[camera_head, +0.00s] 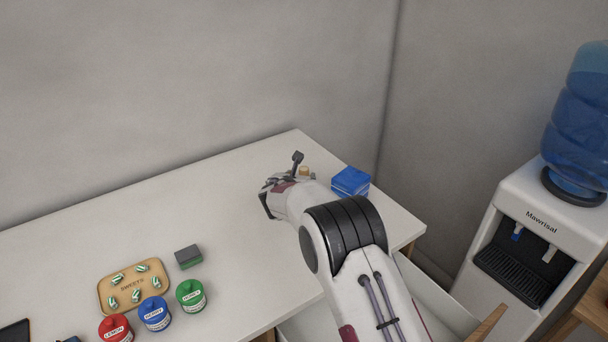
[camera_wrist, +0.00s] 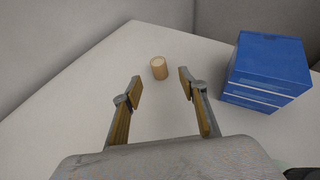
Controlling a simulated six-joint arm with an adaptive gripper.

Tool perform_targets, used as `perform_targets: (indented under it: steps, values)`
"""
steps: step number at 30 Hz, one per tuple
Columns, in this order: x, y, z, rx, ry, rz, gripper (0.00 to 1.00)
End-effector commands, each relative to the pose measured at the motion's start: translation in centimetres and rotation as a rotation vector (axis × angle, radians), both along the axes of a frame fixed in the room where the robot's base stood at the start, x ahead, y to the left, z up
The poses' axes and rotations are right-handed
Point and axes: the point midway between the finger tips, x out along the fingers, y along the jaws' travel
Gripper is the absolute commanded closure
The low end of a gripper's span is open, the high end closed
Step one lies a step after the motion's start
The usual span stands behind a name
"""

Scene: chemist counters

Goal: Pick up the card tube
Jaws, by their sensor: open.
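The card tube (camera_wrist: 158,69) is a short tan cylinder with a pale top, upright near the far corner of the white counter in the wrist view. It lies ahead of my gripper (camera_wrist: 158,88), roughly midway between the two fingertips and a little beyond them. My gripper is open and empty, its two fingers apart. In the head view the tube (camera_head: 304,171) is a small tan shape partly hidden behind my gripper (camera_head: 281,183).
A blue box (camera_head: 350,182) stands close on the right of the tube; it also shows in the wrist view (camera_wrist: 270,62). The sweets tray (camera_head: 150,270), red (camera_head: 115,329), blue (camera_head: 155,314) and green (camera_head: 191,296) jars and a dark block (camera_head: 188,257) sit front left. The counter's (camera_head: 170,210) back middle is clear.

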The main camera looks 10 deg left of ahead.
Motion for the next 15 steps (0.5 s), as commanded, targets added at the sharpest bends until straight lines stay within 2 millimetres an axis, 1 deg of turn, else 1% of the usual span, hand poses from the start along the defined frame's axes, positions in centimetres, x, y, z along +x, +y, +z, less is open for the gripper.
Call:
perform_targets:
  steps: [9,15]
  values:
    - [1.6,0.0,-0.7,0.0,0.0,-0.001,0.58]
    - [2.0,0.0,-0.9,0.001,0.0,0.0,0.58]
